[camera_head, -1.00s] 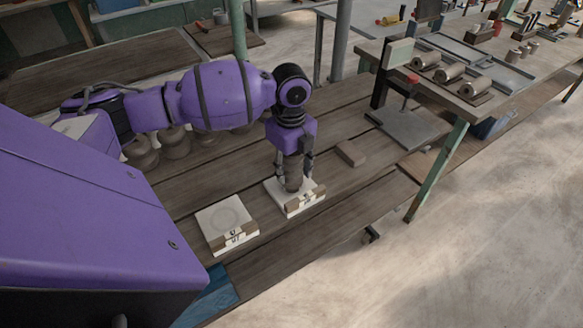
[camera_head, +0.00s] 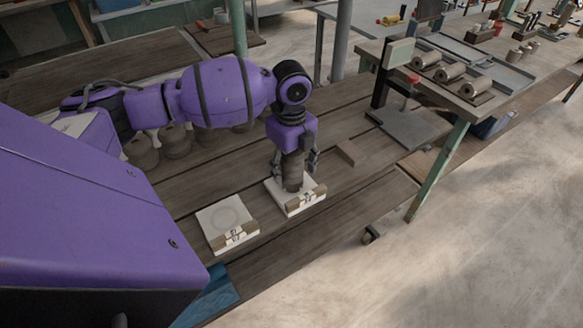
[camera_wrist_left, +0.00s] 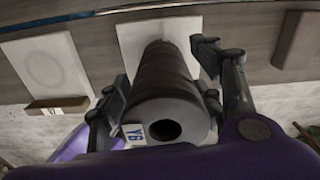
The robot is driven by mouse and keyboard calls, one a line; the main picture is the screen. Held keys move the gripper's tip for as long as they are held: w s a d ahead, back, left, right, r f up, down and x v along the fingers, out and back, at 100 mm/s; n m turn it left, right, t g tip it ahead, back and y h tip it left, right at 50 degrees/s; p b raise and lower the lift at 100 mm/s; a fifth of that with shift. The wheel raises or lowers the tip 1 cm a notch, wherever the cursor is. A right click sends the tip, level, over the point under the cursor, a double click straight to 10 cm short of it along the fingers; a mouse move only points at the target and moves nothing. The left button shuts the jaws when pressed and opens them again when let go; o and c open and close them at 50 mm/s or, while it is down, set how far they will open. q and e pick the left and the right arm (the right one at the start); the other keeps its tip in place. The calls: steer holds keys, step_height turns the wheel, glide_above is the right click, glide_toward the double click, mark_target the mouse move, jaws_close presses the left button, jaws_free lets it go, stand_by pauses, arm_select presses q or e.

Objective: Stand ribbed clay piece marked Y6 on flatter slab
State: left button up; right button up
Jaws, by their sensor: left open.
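The ribbed clay piece (camera_head: 293,172) is a dark brown cylinder standing upright on the right-hand white slab (camera_head: 283,199). In the left wrist view the clay piece (camera_wrist_left: 163,85) shows its hollow end and a white tag marked Y6 (camera_wrist_left: 133,135). My left gripper (camera_head: 295,165) is open, with its fingers on either side of the piece and gaps visible beside it. The other white slab (camera_head: 222,216), with a faint ring on top, lies to the left and is bare. My right gripper is not in view.
Each slab has a brown block with a label at its front edge. A small brown block (camera_head: 346,153) lies right of the gripper. Several clay pots (camera_head: 174,140) stand behind my left arm. A scale-like stand (camera_head: 405,128) is further right.

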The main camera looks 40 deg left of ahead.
arm_select(q)
step_height(320, 180, up, 10)
steer(key=shift+r, duration=0.75)
steer(key=shift+f, duration=0.1)
